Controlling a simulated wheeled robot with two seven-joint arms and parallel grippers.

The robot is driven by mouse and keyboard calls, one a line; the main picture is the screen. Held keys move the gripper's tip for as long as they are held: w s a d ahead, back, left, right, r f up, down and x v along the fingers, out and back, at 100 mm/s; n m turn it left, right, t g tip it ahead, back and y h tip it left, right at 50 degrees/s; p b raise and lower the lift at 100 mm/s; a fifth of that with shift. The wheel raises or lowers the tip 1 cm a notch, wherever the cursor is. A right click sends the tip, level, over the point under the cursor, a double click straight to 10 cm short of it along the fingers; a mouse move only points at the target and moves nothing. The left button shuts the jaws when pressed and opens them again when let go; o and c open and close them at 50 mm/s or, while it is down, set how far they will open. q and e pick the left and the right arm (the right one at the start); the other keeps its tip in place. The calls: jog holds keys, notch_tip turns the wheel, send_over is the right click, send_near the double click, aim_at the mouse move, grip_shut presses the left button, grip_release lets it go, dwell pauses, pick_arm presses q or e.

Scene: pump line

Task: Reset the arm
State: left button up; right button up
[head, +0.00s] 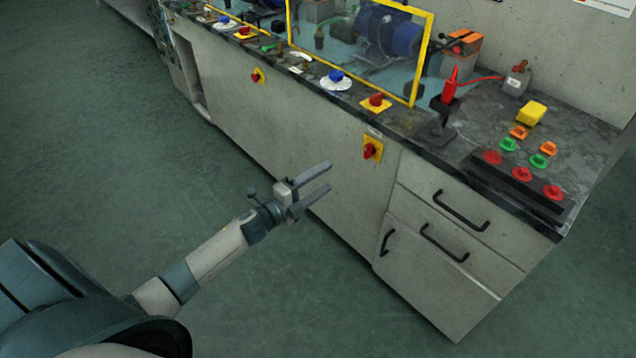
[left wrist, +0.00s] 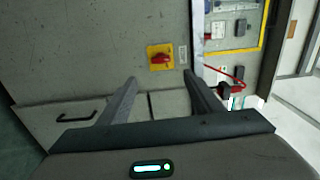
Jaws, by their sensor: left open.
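My left arm (head: 215,250) reaches out from the lower left in the head view. Its gripper (head: 325,180) is open and empty, in front of the bench's cabinet front and apart from it. In the left wrist view the two fingers (left wrist: 160,85) stand apart with nothing between them. Beyond them is a red rotary switch on a yellow plate (left wrist: 160,58), which also shows on the cabinet front in the head view (head: 372,149). My right gripper is in neither view.
The bench (head: 300,150) runs from upper left to right, with drawers and black handles (head: 460,210) at its right end. Red and green buttons (head: 522,173), a red-handled tool (head: 449,85) and a yellow-framed guard (head: 420,60) are on top. Green floor (head: 260,310) before the bench is clear.

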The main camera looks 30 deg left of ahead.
pick_arm(q)
jog(key=shift+s+a, duration=0.2)
jog(key=shift+s, duration=0.4)
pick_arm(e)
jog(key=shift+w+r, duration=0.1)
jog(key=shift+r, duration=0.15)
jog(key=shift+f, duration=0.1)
